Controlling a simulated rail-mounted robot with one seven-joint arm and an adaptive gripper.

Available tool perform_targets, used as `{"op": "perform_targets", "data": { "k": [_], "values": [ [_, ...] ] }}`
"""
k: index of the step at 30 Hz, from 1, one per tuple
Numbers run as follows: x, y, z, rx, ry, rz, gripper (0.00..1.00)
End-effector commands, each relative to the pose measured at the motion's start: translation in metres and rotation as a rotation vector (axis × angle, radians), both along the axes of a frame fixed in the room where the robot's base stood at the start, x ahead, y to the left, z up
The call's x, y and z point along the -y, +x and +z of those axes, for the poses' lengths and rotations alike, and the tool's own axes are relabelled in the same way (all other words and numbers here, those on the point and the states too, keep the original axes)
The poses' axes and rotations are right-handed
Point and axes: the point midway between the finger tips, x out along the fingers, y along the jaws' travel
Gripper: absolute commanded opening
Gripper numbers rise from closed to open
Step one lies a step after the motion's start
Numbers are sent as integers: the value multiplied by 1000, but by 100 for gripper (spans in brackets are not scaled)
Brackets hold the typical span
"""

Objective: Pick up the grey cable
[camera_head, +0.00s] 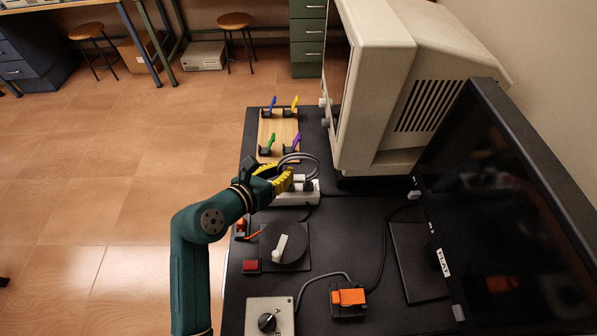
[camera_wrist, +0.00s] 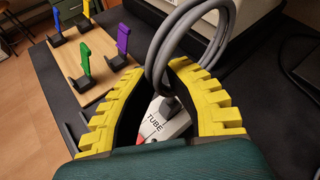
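The grey cable (camera_wrist: 158,62) is looped in a coil that stands up at the top of the wrist view. Its lower end runs into a dark plug on a white strip marked "TUBE" (camera_wrist: 166,128). In the head view the cable (camera_head: 309,158) arches above the white strip (camera_head: 296,198). My gripper (camera_wrist: 164,70) has its yellow toothed fingers bent inward, with the fingertips close on either side of the cable strands. It appears shut on the cable, though the contact itself is partly hidden. In the head view my gripper (camera_head: 277,177) is at the strip's left end.
A wooden board (camera_head: 279,130) with several coloured pieces lies behind the gripper. A beige cabinet (camera_head: 384,75) and a black screen (camera_head: 515,220) stand to the right. A rotary dial (camera_head: 284,244), an orange connector (camera_head: 348,297) and a knob box (camera_head: 269,318) sit nearer on the black table.

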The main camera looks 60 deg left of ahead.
Motion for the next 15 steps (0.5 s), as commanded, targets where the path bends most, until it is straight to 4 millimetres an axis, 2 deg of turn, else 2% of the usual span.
{"op": "perform_targets", "data": {
  "k": [11,15],
  "values": [
    [0,0,-1,-1,-1,-1,0],
    [0,0,13,0,1,0,0]
  ]
}}
